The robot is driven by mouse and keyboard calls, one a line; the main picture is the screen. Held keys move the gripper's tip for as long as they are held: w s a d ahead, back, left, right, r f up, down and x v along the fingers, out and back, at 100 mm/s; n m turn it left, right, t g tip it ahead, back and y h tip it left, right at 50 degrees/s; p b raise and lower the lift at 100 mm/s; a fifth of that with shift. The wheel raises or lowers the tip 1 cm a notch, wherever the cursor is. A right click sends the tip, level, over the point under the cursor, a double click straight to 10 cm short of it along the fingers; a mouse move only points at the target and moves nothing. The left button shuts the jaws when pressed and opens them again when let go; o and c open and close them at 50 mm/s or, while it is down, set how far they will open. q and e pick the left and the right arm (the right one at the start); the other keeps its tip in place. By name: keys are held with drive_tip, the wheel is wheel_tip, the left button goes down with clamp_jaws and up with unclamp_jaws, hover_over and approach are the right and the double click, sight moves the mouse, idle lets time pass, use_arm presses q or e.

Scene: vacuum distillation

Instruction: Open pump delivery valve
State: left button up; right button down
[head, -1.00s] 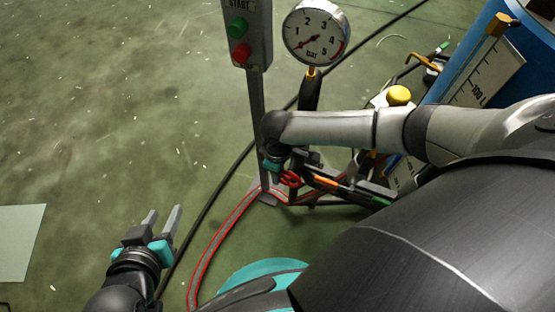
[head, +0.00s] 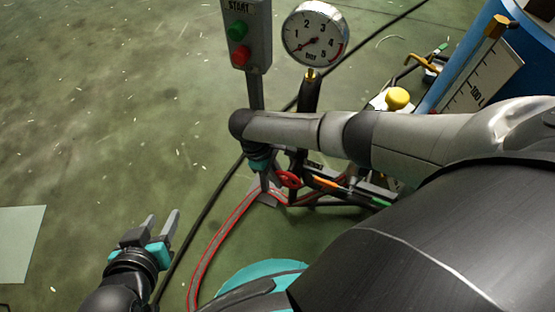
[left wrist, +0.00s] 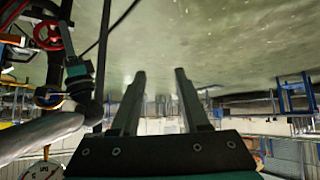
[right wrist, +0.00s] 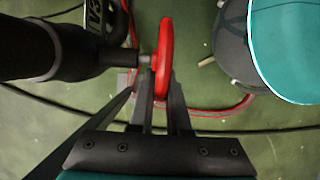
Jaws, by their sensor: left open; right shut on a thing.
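The red valve handwheel (right wrist: 165,60) stands edge-on at the end of a dark pipe in the right wrist view. My right gripper (right wrist: 161,82) is shut on its lower rim, one finger on each side. The wheel also shows in the head view (head: 289,179) beside my right wrist, and in the left wrist view (left wrist: 48,35). In the head view the right fingers are mostly hidden by the wrist. My left gripper (head: 163,226) is open and empty at the lower left, well apart from the wheel. Its spread fingers also show in the left wrist view (left wrist: 160,75).
A pressure gauge (head: 316,34) and a post with a green and red button box (head: 245,32) stand behind the wheel. A blue tank (head: 470,62) is at the right. A red hose (head: 205,255) and black cable (head: 215,190) cross the floor.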

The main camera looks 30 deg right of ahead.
drive_tip(key=shift+f+g+h+b, duration=0.25)
drive_tip(key=shift+g+h+b, duration=0.15)
drive_tip(key=shift+b, duration=0.15)
drive_tip(key=shift+s+b, duration=0.1)
drive_tip(key=shift+b, duration=0.25)
drive_tip(key=shift+f+g+h+b, duration=0.15)
drive_tip(key=shift+g+h+b, duration=0.25)
drive_tip(key=shift+g+b, duration=0.1)
use_arm(q)
drive_tip(key=w+d+r+t+h, duration=0.1)
drive_tip(key=d+r+t+h, duration=0.1)
drive_tip(key=d+t, duration=0.3)
drive_tip(key=shift+d+r+t+h, duration=0.25)
drive_tip(key=shift+t+h, duration=0.25)
drive_tip(key=shift+h, duration=0.2)
use_arm(e)
drive_tip(key=c, duration=0.9)
unclamp_jaws()
drive_tip(key=shift+g, duration=0.3)
